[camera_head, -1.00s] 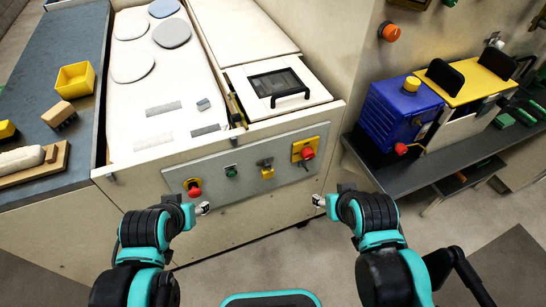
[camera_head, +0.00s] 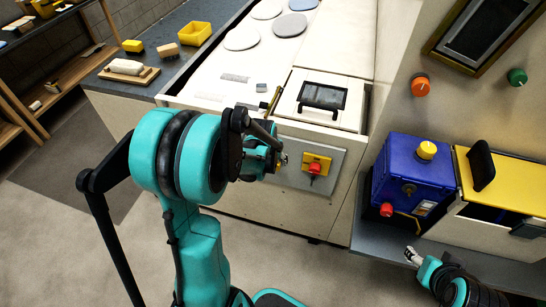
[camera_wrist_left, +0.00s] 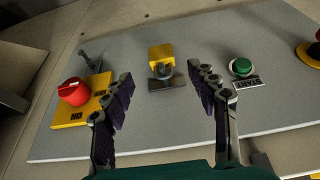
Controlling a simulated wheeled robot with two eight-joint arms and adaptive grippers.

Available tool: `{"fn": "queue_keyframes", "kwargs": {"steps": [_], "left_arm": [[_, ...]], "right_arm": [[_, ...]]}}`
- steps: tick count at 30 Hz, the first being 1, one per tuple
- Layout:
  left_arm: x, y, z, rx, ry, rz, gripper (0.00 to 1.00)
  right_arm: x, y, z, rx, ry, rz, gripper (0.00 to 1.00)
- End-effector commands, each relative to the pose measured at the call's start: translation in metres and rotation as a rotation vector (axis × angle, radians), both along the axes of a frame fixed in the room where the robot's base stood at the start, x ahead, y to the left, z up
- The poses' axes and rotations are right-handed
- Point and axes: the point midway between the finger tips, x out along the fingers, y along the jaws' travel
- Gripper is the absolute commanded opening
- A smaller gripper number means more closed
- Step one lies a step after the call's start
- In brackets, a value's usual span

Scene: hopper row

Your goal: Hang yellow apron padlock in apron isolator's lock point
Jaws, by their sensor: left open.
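In the head view the isolator (camera_head: 316,166) is just right of my left gripper (camera_head: 279,160), which hides the padlock. My left gripper is open and empty, its fingers (camera_wrist_left: 166,88) apart on either side of the padlock's line, short of it. My right gripper (camera_head: 411,256) is low at right, too small to read.
A green start button (camera_wrist_left: 241,67) and a red stop button (camera_wrist_left: 314,50) share the panel. A blue box (camera_head: 410,180) and a yellow-topped unit (camera_head: 505,180) stand on the right bench. A yellow bin (camera_head: 195,33) is on the left counter. Floor in front is clear.

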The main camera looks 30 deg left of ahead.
Motion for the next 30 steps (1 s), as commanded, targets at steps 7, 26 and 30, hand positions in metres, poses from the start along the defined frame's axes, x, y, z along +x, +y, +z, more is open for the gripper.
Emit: {"fn": "queue_keyframes", "kwargs": {"steps": [7,26,30], "left_arm": [[0.013,0.004,-0.035,0.0,0.001,0.0,0.59],[0.028,0.007,-0.071,0.0,0.0,0.0,0.59],[0.028,0.007,-0.07,0.0,0.0,0.0,0.27]], "right_arm": [[0.0,0.0,-0.019,0.0,0.0,0.0,0.56],[0.0,0.0,-0.034,0.0,0.0,0.0,0.56],[0.0,0.0,-0.034,0.0,0.0,0.0,0.56]]}}
